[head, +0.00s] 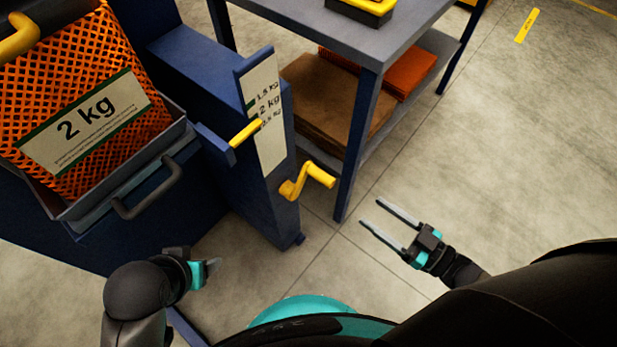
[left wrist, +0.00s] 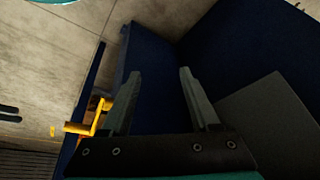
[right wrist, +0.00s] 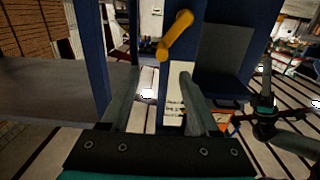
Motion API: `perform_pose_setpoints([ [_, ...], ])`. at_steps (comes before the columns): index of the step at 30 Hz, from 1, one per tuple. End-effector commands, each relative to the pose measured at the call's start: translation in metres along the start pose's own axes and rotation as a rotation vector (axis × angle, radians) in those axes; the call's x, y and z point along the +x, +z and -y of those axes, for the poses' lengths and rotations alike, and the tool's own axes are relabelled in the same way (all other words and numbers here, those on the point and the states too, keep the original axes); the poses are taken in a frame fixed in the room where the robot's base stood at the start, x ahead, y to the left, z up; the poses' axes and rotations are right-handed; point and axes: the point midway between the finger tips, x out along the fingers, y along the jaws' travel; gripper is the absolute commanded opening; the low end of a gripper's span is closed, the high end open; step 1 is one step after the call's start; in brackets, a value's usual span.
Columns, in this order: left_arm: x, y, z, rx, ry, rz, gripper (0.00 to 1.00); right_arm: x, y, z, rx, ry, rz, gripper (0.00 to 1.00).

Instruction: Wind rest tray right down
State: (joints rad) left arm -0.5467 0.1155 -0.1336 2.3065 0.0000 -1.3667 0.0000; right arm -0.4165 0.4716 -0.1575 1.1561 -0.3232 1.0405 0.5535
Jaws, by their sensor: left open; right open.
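The grey rest tray (head: 150,160) is at the left in the head view, holding an orange net bag (head: 45,90) labelled 2 kg. My left gripper (head: 214,268) is open and empty below the tray.
A grey workbench (head: 340,40) stands behind the crank, its leg (head: 357,150) close to it. Brown sacking (head: 330,100) and orange nets (head: 410,72) lie on its lower shelf. A dark handle (head: 150,190) is on the tray's front.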

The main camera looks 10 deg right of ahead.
Motion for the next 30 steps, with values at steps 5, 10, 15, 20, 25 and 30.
perform_pose_setpoints([
  [5, -0.006, -0.002, 0.000, 0.000, -0.001, -0.009, 0.62, 0.006, -0.003, 0.003, 0.001, -0.024, -0.023, 0.62],
  [10, -0.014, -0.004, 0.001, -0.001, -0.002, -0.022, 0.62, 0.031, -0.004, 0.003, -0.001, -0.022, -0.025, 0.62],
  [15, -0.022, -0.009, -0.002, 0.002, 0.003, -0.062, 0.62, 0.068, -0.003, 0.004, -0.001, -0.022, -0.026, 0.62],
  [20, -0.016, -0.021, -0.010, 0.011, 0.025, -0.145, 0.62, 0.093, -0.004, 0.004, -0.001, -0.022, -0.022, 0.62],
  [25, -0.008, -0.032, -0.021, 0.018, 0.052, -0.240, 0.62, 0.114, -0.004, 0.004, 0.000, -0.021, -0.022, 0.62],
  [30, -0.003, -0.043, -0.031, 0.021, 0.078, -0.332, 0.62, 0.132, -0.005, 0.005, 0.000, -0.021, -0.022, 0.62],
])
